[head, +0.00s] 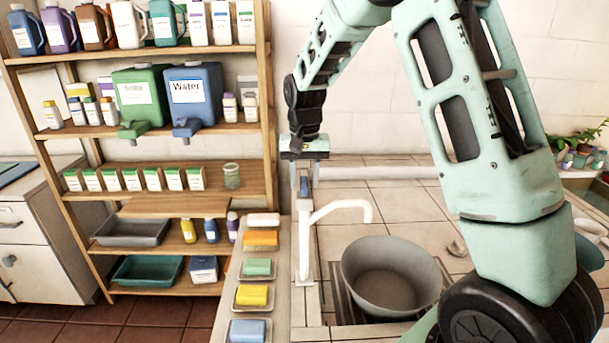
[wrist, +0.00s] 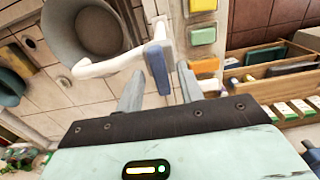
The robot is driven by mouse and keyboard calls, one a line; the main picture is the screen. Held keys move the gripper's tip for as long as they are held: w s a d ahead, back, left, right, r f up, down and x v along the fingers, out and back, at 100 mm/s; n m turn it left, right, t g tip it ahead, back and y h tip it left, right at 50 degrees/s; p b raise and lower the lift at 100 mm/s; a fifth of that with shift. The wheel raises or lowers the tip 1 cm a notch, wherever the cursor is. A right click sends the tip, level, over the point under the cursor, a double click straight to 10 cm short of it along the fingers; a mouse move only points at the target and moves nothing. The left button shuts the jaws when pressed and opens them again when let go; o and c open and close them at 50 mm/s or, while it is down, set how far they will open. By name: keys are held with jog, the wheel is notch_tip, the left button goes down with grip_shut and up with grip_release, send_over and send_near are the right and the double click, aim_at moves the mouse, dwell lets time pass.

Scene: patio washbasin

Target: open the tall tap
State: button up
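The tall tap (head: 305,240) is a white upright pipe with a curved spout pointing right in the head view, over a grey bowl. A blue lever (head: 304,187) sits at its top. In the wrist view the lever (wrist: 158,70) and the white spout (wrist: 105,67) both show. My gripper (head: 304,170) points down at the top of the tap. In the wrist view its two fingers (wrist: 160,70) are apart, with the blue lever in the gap between them. A space shows between the lever and each finger. Whether either finger touches it further down is hidden.
The grey bowl (head: 362,259) stands in the basin below the spout. Several soaps on dishes, such as a yellow one (head: 252,295), line the ledge left of the tap. A wooden shelf (head: 170,206) with bottles and boxes stands further left. The tiled counter behind is mostly clear.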

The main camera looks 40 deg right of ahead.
grip_shut()
jog(key=shift+n, duration=0.3)
jog(key=n, duration=0.3)
jog(key=shift+n, duration=0.4)
jog(key=n, duration=0.4)
jog(key=shift+p, duration=0.3)
jog(key=n+p, duration=0.1)
jog(key=n, duration=0.4)
jog(key=shift+n+p, duration=0.6)
jog(key=shift+n, duration=1.6)
jog(key=shift+w, duration=0.1)
